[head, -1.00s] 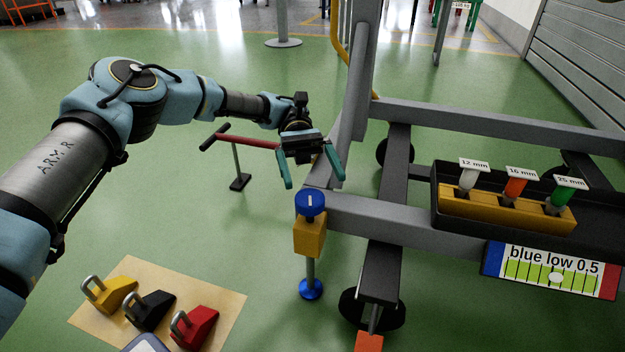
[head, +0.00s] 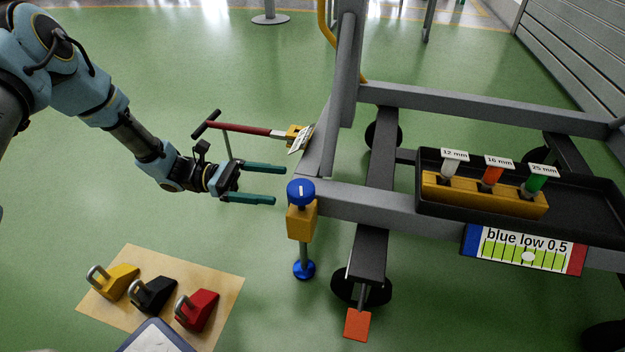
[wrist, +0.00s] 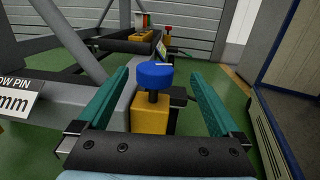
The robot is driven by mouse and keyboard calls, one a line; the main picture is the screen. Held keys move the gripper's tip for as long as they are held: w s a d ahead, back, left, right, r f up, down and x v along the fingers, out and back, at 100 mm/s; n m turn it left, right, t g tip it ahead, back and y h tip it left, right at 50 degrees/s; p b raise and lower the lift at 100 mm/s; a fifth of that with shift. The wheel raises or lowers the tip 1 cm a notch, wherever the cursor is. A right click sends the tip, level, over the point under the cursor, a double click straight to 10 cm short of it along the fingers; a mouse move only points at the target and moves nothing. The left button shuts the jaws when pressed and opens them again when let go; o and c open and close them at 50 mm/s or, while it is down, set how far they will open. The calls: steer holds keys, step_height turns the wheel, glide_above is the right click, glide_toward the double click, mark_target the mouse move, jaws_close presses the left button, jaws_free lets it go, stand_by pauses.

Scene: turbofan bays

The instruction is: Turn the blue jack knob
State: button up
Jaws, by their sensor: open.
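The blue jack knob (head: 301,192) sits on top of a yellow jack block (head: 301,222) at the near corner of the grey stand frame. A white mark shows on its top. Below the block a post runs down to a blue foot (head: 304,269) on the floor. My gripper (head: 280,184) is open, its teal fingers level and pointing right, just left of the knob. In the wrist view the knob (wrist: 155,75) stands ahead, centred between the two open fingertips (wrist: 160,80). Nothing is held. I cannot tell whether the fingertips reach beside the knob.
A gauge plate reading "blue low 0.5" (head: 527,248) hangs on the frame, below a black tray of pins (head: 590,205). Yellow, black and red chocks (head: 197,309) sit on a tan mat. An orange block (head: 357,324) is near a wheel.

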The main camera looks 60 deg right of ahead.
mark_target(312, 187)
steer(key=shift+n+t+h, duration=0.4)
steer(key=shift+t+h, duration=0.1)
steer(key=b+x, duration=0.1)
steer(key=x, duration=0.2)
steer(key=b+x, duration=0.1)
steer(key=x, duration=0.1)
steer(key=f+b+x, duration=0.1)
steer(key=x, duration=0.2)
steer(key=shift+s+d, duration=0.25)
steer(key=shift+s+d+r, duration=0.1)
steer(key=shift+s+d, duration=0.1)
steer(key=shift+s, duration=0.2)
